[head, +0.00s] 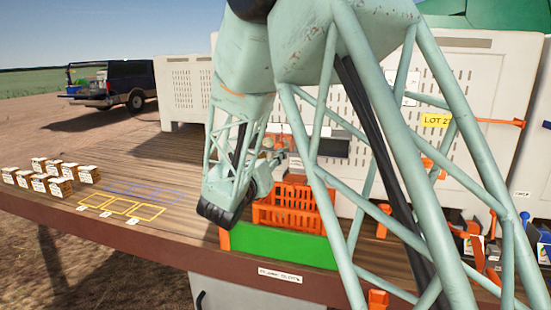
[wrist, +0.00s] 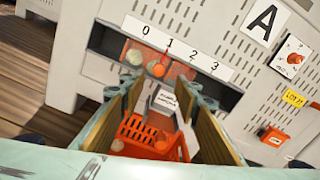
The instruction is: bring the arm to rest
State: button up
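My arm is pale green lattice work and fills much of the head view. My gripper (wrist: 160,92) shows in the wrist view with its two tan-padded fingers spread apart. I see nothing held between them. In the head view the gripper end (head: 272,168) is small and partly screened by my arm, above an orange crate (head: 290,212). The crate also shows beyond the fingers in the wrist view (wrist: 133,128), with a few round things in and beside it. A grey labelled device (wrist: 165,100) appears between the fingers, behind the crate.
A slotted panel marked 0 to 3 (wrist: 178,48) stands behind, with round items in its opening. Small labelled boxes (head: 40,177) and yellow outlined squares (head: 120,206) lie on the left of the wooden deck. A green block (head: 280,245) fronts the crate. The left deck has free room.

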jog(key=s+d+f+m+g+h+b, duration=0.1)
jog(key=s+d+m+g+h+b, duration=0.25)
jog(key=d, duration=0.65)
jog(key=s+d+f+m+g+h, duration=0.1)
jog(key=s+d+f+m+g, duration=0.1)
jog(key=s+d+m, duration=0.65)
jog(key=s+d+f+m+g+b, duration=0.2)
jog(key=s+d+f+m+g, duration=0.1)
jog(key=s+d, duration=0.5)
jog(key=s+d+f+m+g+b, duration=0.1)
jog(key=s+d+f+m+g, duration=0.15)
jog(key=s+d, duration=0.55)
jog(key=s+d+m+g+y, duration=0.3)
jog(key=s+m, duration=0.7)
jog(key=s, duration=1.1)
jog(key=s+a+r+m+y, duration=0.2)
jog(key=s+a+m+y, duration=0.4)
jog(key=s+a+m, duration=0.3)
jog(key=s+a, duration=0.2)
jog(key=s, duration=0.1)
jog(key=shift+s+a+t+p, duration=0.25)
jog(key=shift+a+t+p, duration=0.05)
jog(key=shift+p, duration=0.05)
jog(key=shift+w, duration=0.1)
